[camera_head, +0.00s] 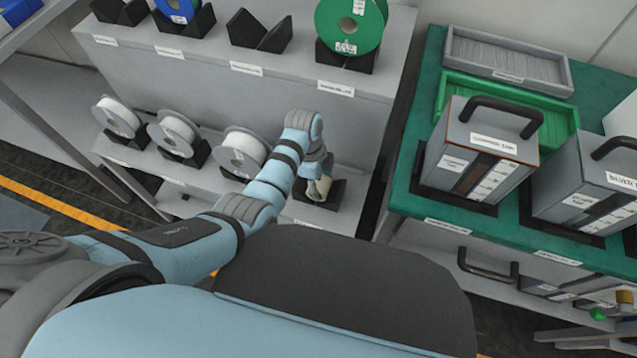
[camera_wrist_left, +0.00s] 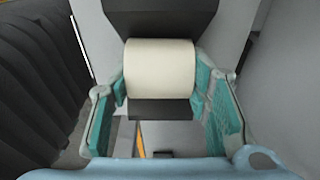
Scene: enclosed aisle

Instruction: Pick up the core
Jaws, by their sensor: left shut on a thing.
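The core (camera_wrist_left: 160,68) is a plain cream cylinder in the left wrist view, lying crosswise between the teal finger pads. My left gripper (camera_wrist_left: 162,92) is shut on it, with one pad at each end. In the head view my left gripper (camera_head: 318,178) reaches down at the lower shelf of the grey rack, over a black cradle (camera_head: 334,196). My wrist and fingers hide most of the core there. I cannot tell whether the core still touches the cradle. My right gripper is in neither view.
White-filament spools (camera_head: 242,152) stand in cradles left of my gripper. A green spool (camera_head: 350,22) and a blue spool (camera_head: 178,8) sit on the upper shelf, beside an empty cradle (camera_head: 259,32). At right, a green-topped bench (camera_head: 408,196) holds handled grey boxes (camera_head: 484,146) and trays.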

